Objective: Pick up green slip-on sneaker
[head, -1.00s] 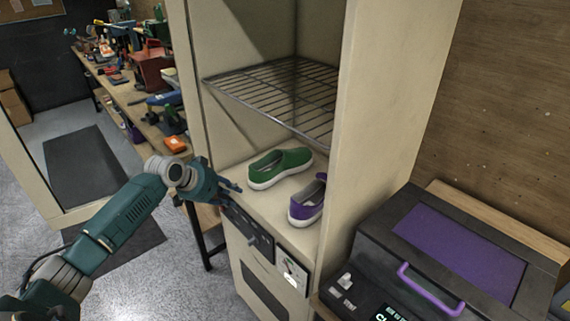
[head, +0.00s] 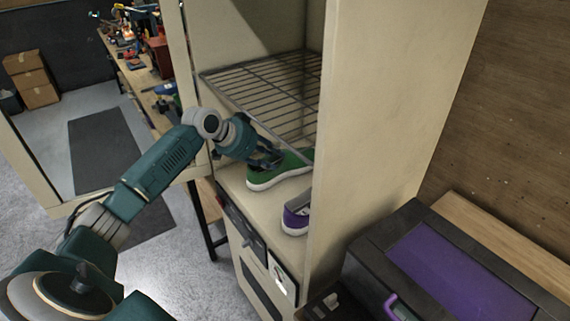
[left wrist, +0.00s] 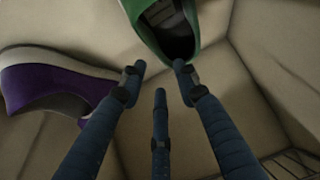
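The green slip-on sneaker (head: 280,172) with a white sole lies on the floor of the cream cabinet, below the wire rack. My left gripper (head: 277,160) reaches into the cabinet just above its opening and hides part of it. In the left wrist view the green sneaker (left wrist: 160,22) shows at the top, its dark opening facing the fingertips. The left gripper's fingers (left wrist: 159,80) are spread apart with nothing between them. I cannot tell whether a fingertip touches the shoe. My right gripper is not in view.
A purple slip-on (head: 295,218) stands nearer the cabinet's front edge; it also shows in the left wrist view (left wrist: 50,82). The wire rack (head: 270,95) is close above my gripper. The cabinet's right wall (head: 385,120) bounds the space.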

